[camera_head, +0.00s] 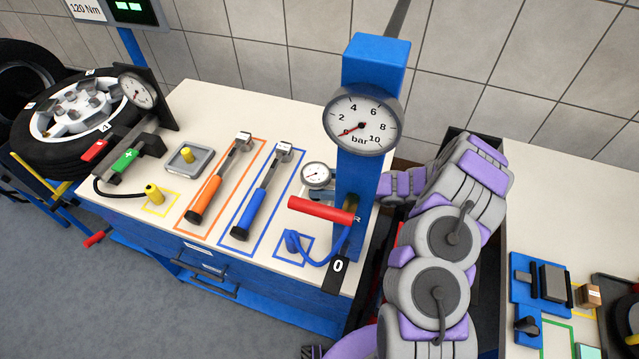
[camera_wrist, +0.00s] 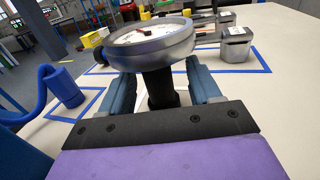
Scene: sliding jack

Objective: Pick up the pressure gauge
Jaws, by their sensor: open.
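A small round pressure gauge (camera_head: 316,174) with a white dial and metal rim shows just left of the blue post in the head view. In the wrist view the gauge (camera_wrist: 152,46) is close up, dial upward, on a dark stem between my gripper's fingers. My gripper (camera_wrist: 160,76) is open, with one blue-grey finger on each side of the stem. I cannot tell whether either finger touches it. In the head view the post hides most of my gripper.
A blue post (camera_head: 358,205) with a large bar dial (camera_head: 360,125) and red handle (camera_head: 321,209) stands beside my arm. A blue hose (camera_head: 318,262) lies near the bench's front. Orange (camera_head: 204,200) and blue (camera_head: 250,214) handled wrenches lie in outlined areas to the left.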

